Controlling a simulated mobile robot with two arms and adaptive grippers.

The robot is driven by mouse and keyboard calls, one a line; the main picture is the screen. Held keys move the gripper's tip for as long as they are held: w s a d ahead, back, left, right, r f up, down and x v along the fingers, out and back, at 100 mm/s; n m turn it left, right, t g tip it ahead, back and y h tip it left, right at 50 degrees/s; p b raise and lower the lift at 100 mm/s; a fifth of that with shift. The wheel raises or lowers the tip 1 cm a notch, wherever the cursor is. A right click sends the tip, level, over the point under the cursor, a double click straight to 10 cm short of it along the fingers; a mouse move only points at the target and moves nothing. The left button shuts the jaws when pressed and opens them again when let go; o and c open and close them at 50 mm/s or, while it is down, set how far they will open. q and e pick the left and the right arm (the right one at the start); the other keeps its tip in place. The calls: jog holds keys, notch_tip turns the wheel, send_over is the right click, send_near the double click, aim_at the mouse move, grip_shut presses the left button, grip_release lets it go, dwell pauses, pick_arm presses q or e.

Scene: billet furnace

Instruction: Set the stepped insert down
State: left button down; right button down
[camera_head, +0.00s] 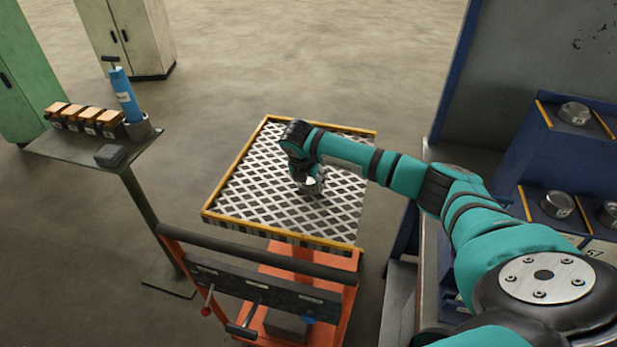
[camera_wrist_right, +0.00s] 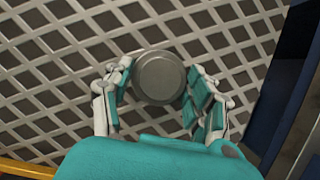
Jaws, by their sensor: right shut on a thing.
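My right gripper (camera_head: 310,186) is low over the middle of the grated cart top (camera_head: 240,207). In the right wrist view the gripper (camera_wrist_right: 159,90) has its fingers closed on both sides of a round grey metal piece, the stepped insert (camera_wrist_right: 160,70). Its flat round face points to the camera. The grate lies behind it; I cannot tell whether the insert touches the grate. In the head view the gripper mostly hides the insert. My left gripper is not in view.
The cart has yellow edges and an orange frame with a dark handle bar (camera_head: 270,254). Blue shelves at right hold round metal pieces (camera_head: 574,113). A small stand (camera_head: 75,150) at left holds a blue hand pump (camera_head: 125,95) and several blocks. Much of the grate is bare.

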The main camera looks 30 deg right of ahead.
jog(key=shift+c, duration=2.1)
grip_release()
jog(key=shift+r, duration=0.15)
jog(key=b+v, duration=0.2)
jog(key=v, duration=1)
jog(key=shift+d, duration=0.1)
